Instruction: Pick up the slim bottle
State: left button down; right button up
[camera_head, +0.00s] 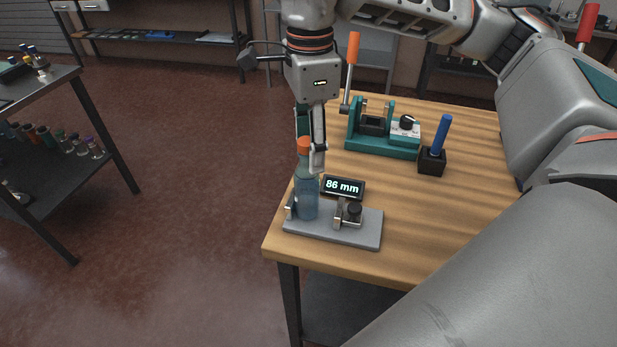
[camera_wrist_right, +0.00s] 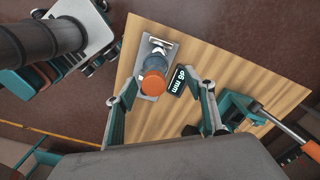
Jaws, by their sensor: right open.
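The slim bottle (camera_head: 306,197) has a translucent blue body and an orange cap. It stands upright on a grey gauge plate (camera_head: 362,231), near the left front corner of the wooden table. The right wrist view looks down on its orange cap (camera_wrist_right: 153,84). My right gripper (camera_head: 311,160) points down over the bottle and is open. In the right wrist view its fingers (camera_wrist_right: 161,88) are spread on either side of the cap, with gaps showing. My left gripper is not in view.
A display reading "86 mm" (camera_head: 343,187) and a black knob (camera_head: 354,210) are close right of the bottle. A teal fixture with an orange-handled lever (camera_head: 382,144) and a blue-handled tool in a black block (camera_head: 432,160) stand behind. The table's right front is bare wood.

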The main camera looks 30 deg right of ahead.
aim_at(306, 178)
jog(key=f, duration=0.4)
jog(key=a+f, duration=0.1)
jog(key=f, duration=0.1)
jog(key=shift+s+f, duration=0.25)
jog(key=shift+f, duration=0.6)
jog(key=c, duration=1.1)
